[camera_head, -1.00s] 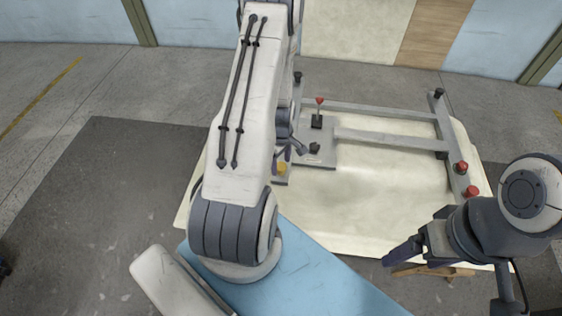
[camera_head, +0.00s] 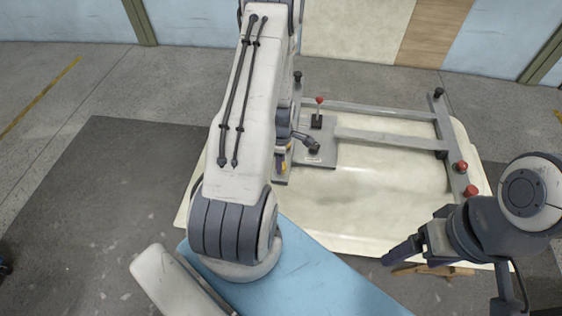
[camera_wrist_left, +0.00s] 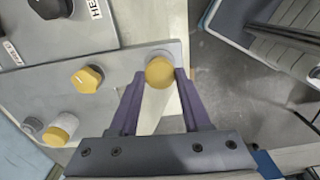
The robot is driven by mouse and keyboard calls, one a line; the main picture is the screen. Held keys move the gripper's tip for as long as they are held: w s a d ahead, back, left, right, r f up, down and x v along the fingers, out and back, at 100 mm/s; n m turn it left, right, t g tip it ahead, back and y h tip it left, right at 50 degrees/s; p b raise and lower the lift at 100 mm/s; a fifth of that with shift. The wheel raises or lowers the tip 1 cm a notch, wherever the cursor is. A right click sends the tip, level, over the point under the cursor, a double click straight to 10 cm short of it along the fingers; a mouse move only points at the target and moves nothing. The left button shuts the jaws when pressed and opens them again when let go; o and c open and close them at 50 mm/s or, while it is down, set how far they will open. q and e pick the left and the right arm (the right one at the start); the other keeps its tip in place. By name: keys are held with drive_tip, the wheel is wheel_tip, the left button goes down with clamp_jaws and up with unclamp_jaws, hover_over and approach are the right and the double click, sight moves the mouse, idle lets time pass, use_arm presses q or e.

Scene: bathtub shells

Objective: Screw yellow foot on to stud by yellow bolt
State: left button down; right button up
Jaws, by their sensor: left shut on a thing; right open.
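In the left wrist view, a round yellow foot (camera_wrist_left: 160,72) sits between the fingertips of my left gripper (camera_wrist_left: 160,80), which is shut on it. The foot is at the edge of the grey plate (camera_wrist_left: 120,62); whether it touches the plate is unclear, and any stud under it is hidden. The yellow hex bolt (camera_wrist_left: 87,79) is on the plate, left of the foot. In the head view, my left gripper (camera_head: 284,160) is partly hidden by its arm, over the left side of the fixture. My right gripper (camera_head: 405,252) is open near the shell's front edge.
A second yellow-topped piece (camera_wrist_left: 62,128) is on the plate at lower left. A black knob (camera_wrist_left: 50,8) stands at upper left. In the head view, the grey frame (camera_head: 390,138) with red knobs lies across the cream shell (camera_head: 370,205). A blue surface (camera_head: 320,270) is in front.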

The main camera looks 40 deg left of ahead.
use_arm(q)
drive_tip(key=m, duration=0.4)
drive_tip(key=shift+m, duration=0.3)
drive_tip(key=m, duration=0.4)
drive_tip(key=shift+m, duration=0.3)
drive_tip(key=shift+c, duration=1.4)
unclamp_jaws()
drive_tip(key=shift+r, duration=0.1)
wheel_tip(320, 180, up, 10)
drive_tip(key=b, duration=0.2)
drive_tip(key=shift+r, duration=0.15)
